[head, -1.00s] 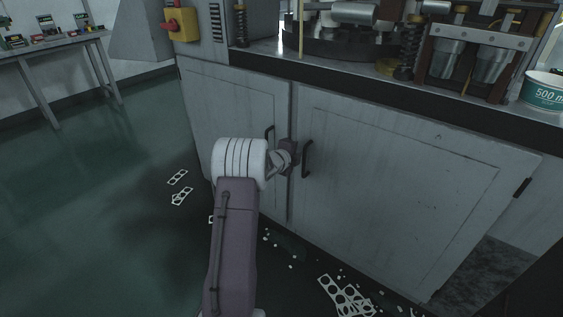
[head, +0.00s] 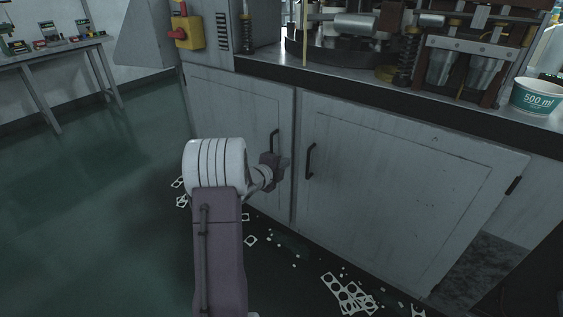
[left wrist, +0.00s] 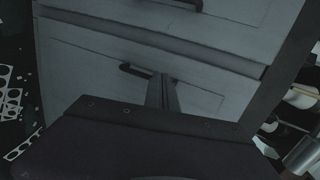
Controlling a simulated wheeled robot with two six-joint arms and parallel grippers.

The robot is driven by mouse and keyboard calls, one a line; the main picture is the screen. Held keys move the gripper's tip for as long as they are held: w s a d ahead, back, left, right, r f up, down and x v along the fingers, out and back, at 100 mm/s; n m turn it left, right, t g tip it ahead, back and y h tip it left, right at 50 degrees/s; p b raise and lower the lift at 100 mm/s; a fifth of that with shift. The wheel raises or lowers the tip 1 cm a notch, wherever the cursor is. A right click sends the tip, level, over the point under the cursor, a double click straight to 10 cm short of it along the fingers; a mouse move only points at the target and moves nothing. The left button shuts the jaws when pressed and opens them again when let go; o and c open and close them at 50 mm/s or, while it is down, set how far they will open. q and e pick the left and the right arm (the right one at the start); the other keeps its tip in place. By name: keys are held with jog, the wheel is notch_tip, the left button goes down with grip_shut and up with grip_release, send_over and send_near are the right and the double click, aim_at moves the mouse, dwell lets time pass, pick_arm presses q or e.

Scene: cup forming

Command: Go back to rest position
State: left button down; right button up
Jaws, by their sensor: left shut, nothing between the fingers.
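My left gripper (head: 281,166) is in front of the left cabinet door (head: 240,125), close to its dark handle (head: 274,143). In the left wrist view its fingers (left wrist: 161,92) are together with nothing between them. A handle (left wrist: 150,72) shows just behind the fingers in that view; I cannot tell whether they touch it. Both cabinet doors look shut. The right door (head: 400,190) has its own dark handle (head: 311,160). My right gripper is not in view.
Above the doors is the machine's worktop (head: 340,80) with a white and teal cup (head: 538,97) at its right. Punched white scraps (head: 347,292) lie on the floor. A side table (head: 55,47) stands at the back left. The green floor at left is clear.

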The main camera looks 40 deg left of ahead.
pick_arm(q)
jog(key=shift+s+r, duration=0.15)
jog(key=shift+s, duration=0.55)
